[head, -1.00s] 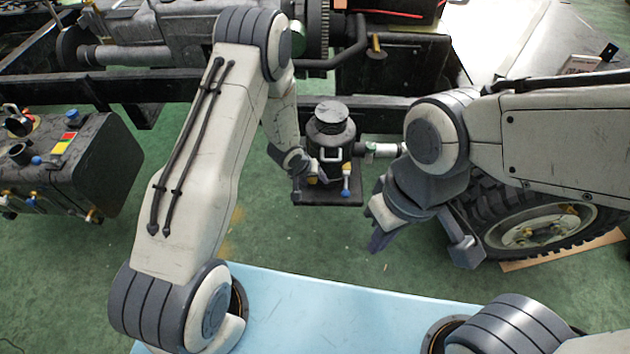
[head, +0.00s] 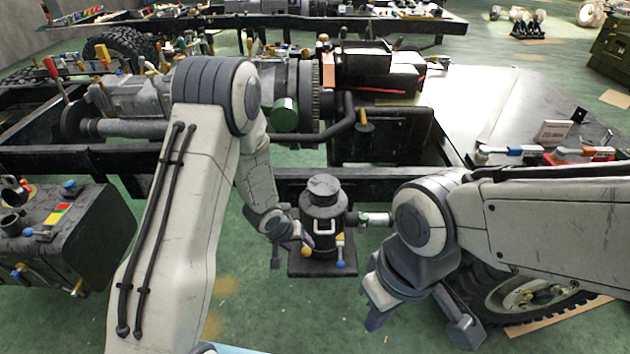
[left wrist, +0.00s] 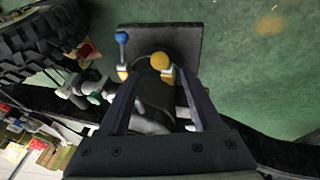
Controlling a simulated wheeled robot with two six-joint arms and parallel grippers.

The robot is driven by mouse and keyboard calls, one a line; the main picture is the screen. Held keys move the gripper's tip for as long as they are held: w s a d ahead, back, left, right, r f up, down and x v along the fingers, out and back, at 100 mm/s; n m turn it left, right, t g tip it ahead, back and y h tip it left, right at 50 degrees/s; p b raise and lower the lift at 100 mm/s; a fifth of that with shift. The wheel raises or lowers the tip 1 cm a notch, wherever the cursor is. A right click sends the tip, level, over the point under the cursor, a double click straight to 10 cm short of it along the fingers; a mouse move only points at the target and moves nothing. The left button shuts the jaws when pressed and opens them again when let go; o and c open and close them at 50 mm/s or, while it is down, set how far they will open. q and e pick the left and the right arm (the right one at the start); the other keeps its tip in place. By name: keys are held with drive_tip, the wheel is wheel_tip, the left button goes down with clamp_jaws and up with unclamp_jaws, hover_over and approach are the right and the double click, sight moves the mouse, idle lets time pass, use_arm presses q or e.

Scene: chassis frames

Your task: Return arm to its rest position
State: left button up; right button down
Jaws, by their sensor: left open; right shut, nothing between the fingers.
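My left gripper (head: 289,250) is open, low beside the left side of a black cylindrical unit (head: 322,207) on a square plate (head: 325,268). In the left wrist view the open fingers (left wrist: 160,98) frame part of the black cylinder, with a yellow knob (left wrist: 161,61) and a blue-tipped lever (left wrist: 122,38) beyond. Nothing is seen gripped; whether a finger touches the unit, I cannot tell. My right gripper (head: 375,318) is shut and empty, pointing down to the right of the unit, over the green floor.
A dark chassis frame (head: 70,160) with machinery runs across behind my arms. A black tank (head: 75,245) is at left. A wheel (head: 525,297) lies under my right arm. Green floor is open between tank and unit.

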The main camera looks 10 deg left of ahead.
use_arm(q)
drive_tip(key=s+d+r+m+g+y+p, duration=0.1)
drive_tip(key=s+d+r+m, duration=0.15)
drive_tip(key=s+r, duration=0.45)
drive_tip(key=s+d+r+m+y+p, duration=0.1)
drive_tip(key=s+d+r+m+p, duration=0.15)
drive_tip(key=r, duration=0.95)
drive_tip(key=s+d+r+m+g, duration=0.1)
drive_tip(key=s+r, duration=0.3)
drive_tip(key=s, duration=0.5)
drive_tip(key=s+d+r+m+g+p, duration=0.1)
drive_tip(key=s+d+r+m+g, duration=0.1)
drive_tip(key=s+r, duration=0.3)
drive_tip(key=s+m, duration=0.1)
drive_tip(key=s, duration=0.3)
drive_tip(key=shift+r+h, duration=0.2)
drive_tip(key=shift+h, duration=0.1)
drive_tip(key=shift+w+d, duration=0.1)
